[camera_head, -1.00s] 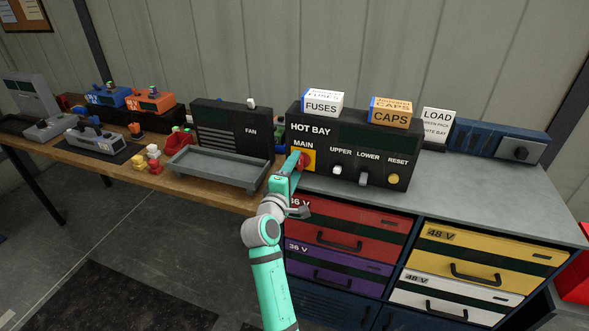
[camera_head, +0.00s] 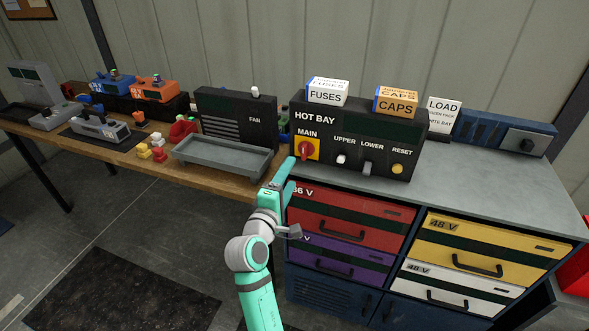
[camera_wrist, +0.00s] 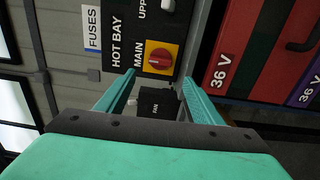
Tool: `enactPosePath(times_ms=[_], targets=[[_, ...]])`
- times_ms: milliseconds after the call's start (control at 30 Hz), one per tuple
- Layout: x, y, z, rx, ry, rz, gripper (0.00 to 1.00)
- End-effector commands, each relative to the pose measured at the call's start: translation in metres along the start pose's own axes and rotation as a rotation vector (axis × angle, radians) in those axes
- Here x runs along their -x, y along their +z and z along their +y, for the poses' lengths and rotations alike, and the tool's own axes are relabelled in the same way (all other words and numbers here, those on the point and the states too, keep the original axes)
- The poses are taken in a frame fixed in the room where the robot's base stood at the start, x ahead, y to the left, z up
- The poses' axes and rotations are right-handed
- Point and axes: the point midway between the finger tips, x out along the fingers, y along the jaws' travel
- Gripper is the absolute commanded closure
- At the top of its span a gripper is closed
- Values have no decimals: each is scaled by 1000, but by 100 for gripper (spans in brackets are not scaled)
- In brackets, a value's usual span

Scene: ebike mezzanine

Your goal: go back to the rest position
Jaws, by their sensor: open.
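My gripper (camera_head: 287,177) is in front of the hot bay panel (camera_head: 352,132), below and left of the red MAIN switch (camera_head: 305,149) on its yellow plate. In the wrist view, my gripper (camera_wrist: 160,95) has its two teal fingers spread apart with nothing between them. The MAIN switch (camera_wrist: 160,57) shows there beyond the fingertips, apart from them. The arm is bent and reaches up from the bottom of the head view.
A grey tray (camera_head: 222,157) and the FAN unit (camera_head: 236,117) stand left on the wooden bench. A red 36 V drawer (camera_head: 345,219) and a yellow 48 V drawer (camera_head: 490,245) are shut below the worktop. Open floor (camera_head: 130,240) lies to the left.

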Motion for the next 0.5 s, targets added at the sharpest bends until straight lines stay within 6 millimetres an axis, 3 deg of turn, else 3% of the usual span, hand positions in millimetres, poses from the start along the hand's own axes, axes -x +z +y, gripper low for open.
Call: enactPosePath(times_ms=[167, 500], targets=[[10, 0, 0, 0, -1, 0, 39], [10, 1, 0, 0, 0, -2, 39]])
